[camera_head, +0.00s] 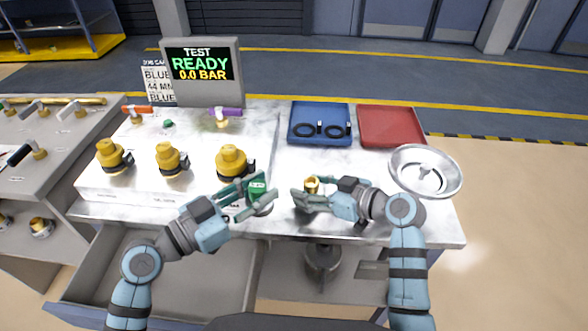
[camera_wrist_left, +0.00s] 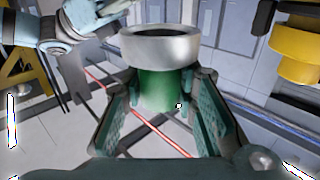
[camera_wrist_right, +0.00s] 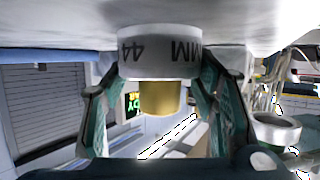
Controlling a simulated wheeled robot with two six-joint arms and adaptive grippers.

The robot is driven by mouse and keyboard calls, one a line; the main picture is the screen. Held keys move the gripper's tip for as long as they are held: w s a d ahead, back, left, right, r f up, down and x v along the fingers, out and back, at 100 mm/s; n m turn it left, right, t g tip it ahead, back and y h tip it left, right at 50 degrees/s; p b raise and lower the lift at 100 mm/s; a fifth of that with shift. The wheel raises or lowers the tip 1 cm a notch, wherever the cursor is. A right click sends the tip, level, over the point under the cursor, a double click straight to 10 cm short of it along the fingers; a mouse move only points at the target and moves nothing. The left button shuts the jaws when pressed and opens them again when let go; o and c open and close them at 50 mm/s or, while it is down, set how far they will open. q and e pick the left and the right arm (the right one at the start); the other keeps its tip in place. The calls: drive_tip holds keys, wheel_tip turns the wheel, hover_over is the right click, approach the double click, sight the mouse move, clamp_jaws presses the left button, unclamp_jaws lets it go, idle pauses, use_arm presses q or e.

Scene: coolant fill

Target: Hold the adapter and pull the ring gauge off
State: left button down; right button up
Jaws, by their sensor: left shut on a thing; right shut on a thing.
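A green cylinder (camera_head: 257,187) with a silver ring at one end is between the fingers of my left gripper (camera_head: 256,192), near the table's front. The left wrist view shows the fingers shut on the green part (camera_wrist_left: 166,88), below the silver ring (camera_wrist_left: 175,47). My right gripper (camera_head: 308,195) is shut on a pale ring marked "44 MM" (camera_wrist_right: 160,55); a narrower brass cylinder (camera_wrist_right: 160,98) projects from it. The brass part also shows in the head view (camera_head: 312,184). The two held pieces are apart. I cannot tell which is the adapter.
A blue tray (camera_head: 316,142) holds two dark ring-shaped parts. A red tray (camera_head: 392,127) looks empty. A silver round dish (camera_head: 425,190) stands at the right. Yellow fittings (camera_head: 231,162) line the test block; its screen (camera_head: 203,66) reads READY. An open drawer (camera_head: 180,285) lies below.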

drive_tip(key=shift+a, duration=0.1)
use_arm(q)
drive_tip(key=s+a+r, duration=0.3)
drive_tip(key=r, duration=0.1)
drive_tip(key=shift+a, duration=0.15)
drive_tip(key=shift+s, duration=0.1)
use_arm(e)
drive_tip(key=o, duration=1.3)
drive_tip(key=v, duration=1.2)
use_arm(q)
drive_tip(key=shift+f, duration=0.1)
use_arm(e)
drive_tip(key=shift+s+f, duration=0.1)
